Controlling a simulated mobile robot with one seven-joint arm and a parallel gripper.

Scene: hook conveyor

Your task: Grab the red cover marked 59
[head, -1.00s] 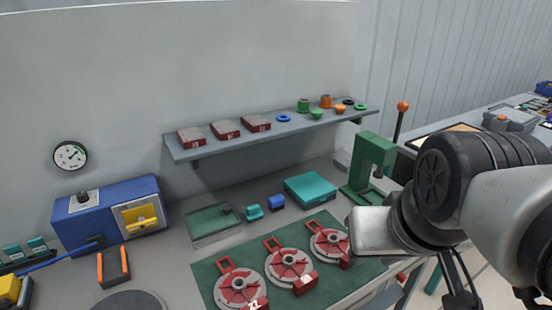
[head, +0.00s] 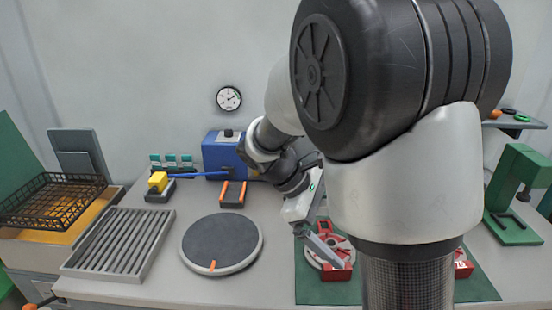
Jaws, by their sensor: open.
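My gripper (head: 322,246) is open and points down over the left end of the green mat, in front of a grey disc with red parts (head: 346,245). A red block (head: 337,272) sits at that disc's front edge, close below the fingers. I cannot tell whether they touch it. No number is readable on this block. Another red block (head: 462,267), with a white marking too small to read surely, shows right of my arm. My arm hides the middle of the mat and most of the shelf. I can make out no 59.
A round dark turntable (head: 221,243) lies left of the green mat (head: 313,287). Further left are a ribbed grey tray (head: 118,243) and a black wire basket (head: 52,198). A blue box (head: 222,153) stands behind. A green press (head: 515,190) stands at the right.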

